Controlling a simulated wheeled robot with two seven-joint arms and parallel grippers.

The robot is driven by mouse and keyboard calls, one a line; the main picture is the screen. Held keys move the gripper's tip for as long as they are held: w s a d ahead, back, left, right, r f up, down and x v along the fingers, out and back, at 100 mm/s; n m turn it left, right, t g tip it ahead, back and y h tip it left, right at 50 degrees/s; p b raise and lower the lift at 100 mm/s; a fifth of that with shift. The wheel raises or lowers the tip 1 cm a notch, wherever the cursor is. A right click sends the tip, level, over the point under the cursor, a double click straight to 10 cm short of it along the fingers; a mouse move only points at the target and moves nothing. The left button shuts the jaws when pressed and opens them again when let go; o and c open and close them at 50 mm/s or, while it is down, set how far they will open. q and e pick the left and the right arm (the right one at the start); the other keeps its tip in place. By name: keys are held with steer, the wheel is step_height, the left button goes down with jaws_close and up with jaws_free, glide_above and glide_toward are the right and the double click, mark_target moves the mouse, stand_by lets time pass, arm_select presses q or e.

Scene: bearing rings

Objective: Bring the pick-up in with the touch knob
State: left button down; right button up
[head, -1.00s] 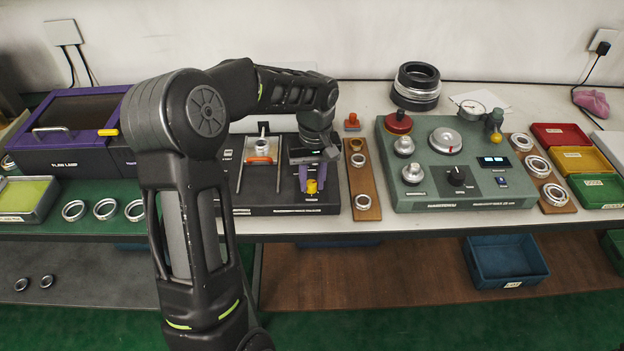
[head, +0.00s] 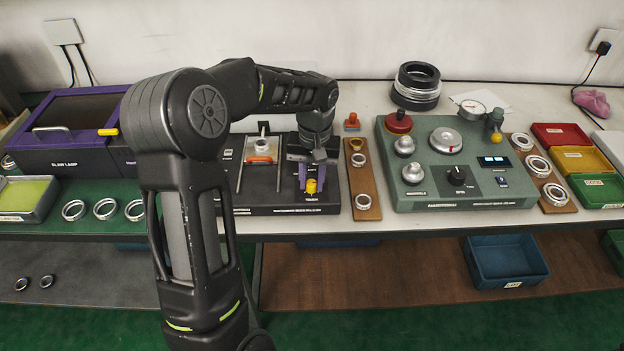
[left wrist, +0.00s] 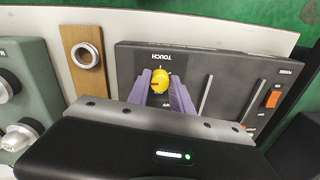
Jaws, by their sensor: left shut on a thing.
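The touch knob (head: 311,186) is yellow and stands at the front right of a dark bench device (head: 270,200). In the left wrist view the knob (left wrist: 160,82) sits under the label TOUCH, with a small red mark on it. My left gripper (head: 310,180) points down with its purple fingers on either side of the knob, shut on it. The fingers also flank it in the left wrist view (left wrist: 161,92). A ring fixture with an orange part (head: 262,153) stands left of the knob on the same device. I cannot single out the pick-up. My right gripper is not in view.
A wooden strip (head: 363,185) with rings lies right of the device. Beyond it stands a green device (head: 456,165) with knobs and a dial. A purple-framed lamp box (head: 70,130) is at the left. Red, yellow and green bins (head: 603,192) are at the far right.

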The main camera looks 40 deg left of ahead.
mark_target(311, 184)
arm_select(q)
steer(key=m, duration=1.3)
steer(key=shift+a+p, duration=0.15)
steer(key=shift+p, duration=0.25)
steer(key=c, duration=1.1)
jaws_free()
steer(key=shift+c, duration=0.2)
step_height(311, 184, up, 8)
steer(key=shift+s+f, duration=0.1)
steer(key=shift+s, duration=0.05)
